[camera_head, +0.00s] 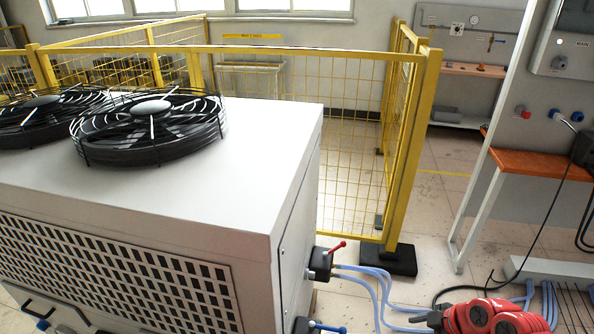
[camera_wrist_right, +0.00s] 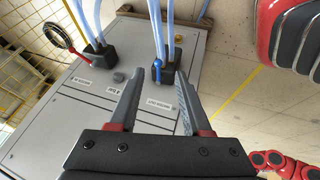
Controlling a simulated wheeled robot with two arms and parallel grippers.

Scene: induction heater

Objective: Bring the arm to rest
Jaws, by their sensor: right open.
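My right gripper (camera_wrist_right: 161,71) is open and empty in the right wrist view. Its two fingers reach toward the side panel (camera_wrist_right: 60,125) of a large white cooling unit. A valve with a blue lever (camera_wrist_right: 158,70) shows between and beyond the fingertips; I cannot tell how far off it is. A second valve with a red lever (camera_wrist_right: 84,59) is to its left. In the head view the red lever (camera_head: 337,247) and the blue lever (camera_head: 328,328) stick out from the unit (camera_head: 250,180). My red arm (camera_head: 490,315) is at the lower right. My left gripper is not in view.
Pale blue hoses (camera_head: 375,280) run from the valves across the floor. A yellow mesh fence (camera_head: 350,130) with a black foot (camera_head: 388,261) stands behind the unit. An orange bench (camera_head: 540,163) and a panel are at the right. Floor (camera_head: 440,215) is open between fence and bench.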

